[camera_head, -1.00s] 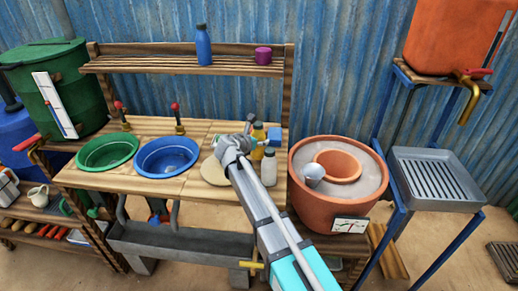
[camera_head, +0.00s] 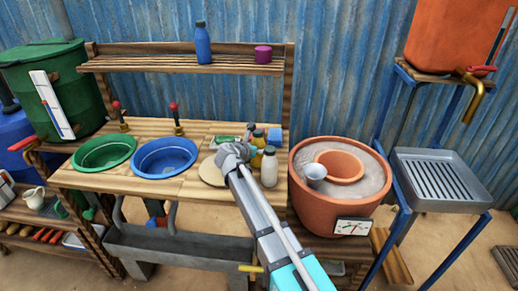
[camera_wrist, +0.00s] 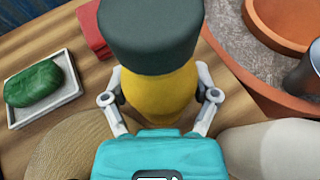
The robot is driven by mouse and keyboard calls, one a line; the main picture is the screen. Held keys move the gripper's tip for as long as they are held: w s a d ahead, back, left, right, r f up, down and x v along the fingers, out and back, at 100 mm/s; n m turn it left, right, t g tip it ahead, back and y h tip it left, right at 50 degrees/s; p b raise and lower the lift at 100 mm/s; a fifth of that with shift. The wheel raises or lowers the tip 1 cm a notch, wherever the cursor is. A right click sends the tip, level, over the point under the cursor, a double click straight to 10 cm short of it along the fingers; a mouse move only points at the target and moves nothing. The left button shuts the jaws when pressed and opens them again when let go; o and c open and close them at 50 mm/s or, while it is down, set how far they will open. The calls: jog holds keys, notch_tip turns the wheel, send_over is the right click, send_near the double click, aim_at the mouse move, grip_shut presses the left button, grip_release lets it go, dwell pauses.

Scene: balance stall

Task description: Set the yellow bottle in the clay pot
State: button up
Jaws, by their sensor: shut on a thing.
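The yellow bottle (camera_wrist: 160,90) with a dark green cap stands between the two fingers of my gripper (camera_wrist: 160,98) in the wrist view. The fingers are shut on its sides. In the head view my gripper (camera_head: 248,150) is at the right end of the wooden counter, and the yellow bottle (camera_head: 258,141) is partly hidden by it. The clay pot (camera_head: 322,212) stands right of the counter: a large terracotta pot with a smaller one (camera_head: 341,181) set in grey sand inside it. Its rim also shows at the right in the wrist view (camera_wrist: 262,98).
A white bottle (camera_head: 269,170) stands close beside my gripper, between it and the clay pot. A metal cup (camera_head: 315,174) sits on the sand in the pot. A soap dish with green soap (camera_wrist: 45,90) lies left of the bottle. Two basins (camera_head: 165,176) fill the counter's left.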

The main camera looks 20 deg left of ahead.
jog(key=shift+f, duration=0.15)
jog(key=o, duration=1.2)
jog(key=shift+r, duration=0.2)
jog(key=shift+s+r, duration=0.1)
jog(key=shift+s, duration=0.15)
jog(key=shift+p+v, duration=2.35)
jog(key=shift+v, duration=3.4)
jog(key=shift+a, duration=0.1)
